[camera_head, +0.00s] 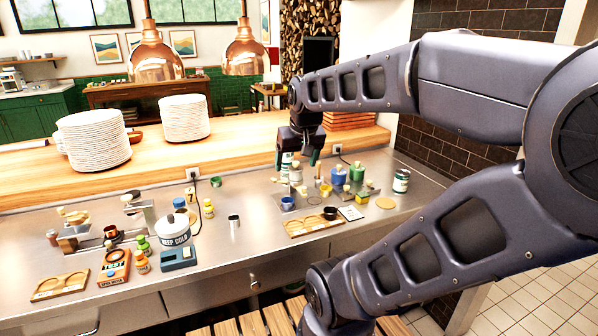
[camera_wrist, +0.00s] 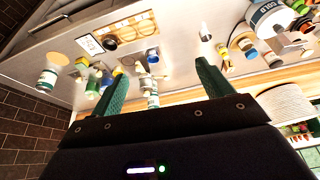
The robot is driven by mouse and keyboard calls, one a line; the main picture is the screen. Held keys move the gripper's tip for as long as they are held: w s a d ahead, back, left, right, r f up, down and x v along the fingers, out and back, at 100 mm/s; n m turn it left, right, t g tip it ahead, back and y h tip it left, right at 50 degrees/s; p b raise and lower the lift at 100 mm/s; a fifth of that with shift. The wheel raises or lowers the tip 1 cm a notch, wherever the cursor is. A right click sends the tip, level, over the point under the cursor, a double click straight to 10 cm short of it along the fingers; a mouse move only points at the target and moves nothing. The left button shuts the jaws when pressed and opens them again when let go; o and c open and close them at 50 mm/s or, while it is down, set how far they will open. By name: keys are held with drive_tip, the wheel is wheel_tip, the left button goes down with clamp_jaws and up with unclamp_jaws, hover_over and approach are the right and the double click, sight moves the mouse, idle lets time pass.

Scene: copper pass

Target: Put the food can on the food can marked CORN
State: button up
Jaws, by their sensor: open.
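A white food can with a dark green band (camera_head: 401,181) stands upright at the right end of the steel counter. In the wrist view it shows at the left (camera_wrist: 47,79), outside my fingers. Another white and green can (camera_head: 287,168) stands near the back edge of the counter, partly behind my gripper. In the wrist view it appears between the fingers (camera_wrist: 153,101). I cannot read CORN on either can. My gripper (camera_head: 298,160) is open and empty, pointing down over the back of the counter. Its two green fingers (camera_wrist: 162,70) are spread wide.
Blue and green cups (camera_head: 338,177), a wooden tray (camera_head: 314,224) and small jars crowd the counter near the cans. A white KEEP COLD tub (camera_head: 173,229) stands left. Plate stacks (camera_head: 185,118) stand on the wooden ledge behind. Copper lamps (camera_head: 245,50) hang above.

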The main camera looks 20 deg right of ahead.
drive_tip(key=shift+s+a+f+n, duration=0.15)
drive_tip(key=shift+s+f, duration=0.1)
drive_tip(key=shift+s, duration=0.3)
drive_tip(key=shift+s+a+f+n, duration=0.1)
drive_tip(key=shift+s+f, duration=0.15)
drive_tip(key=shift+s, duration=0.35)
drive_tip(key=shift+s+a+f+n, duration=0.15)
drive_tip(key=shift+s+f, duration=0.1)
drive_tip(key=shift+s, duration=0.3)
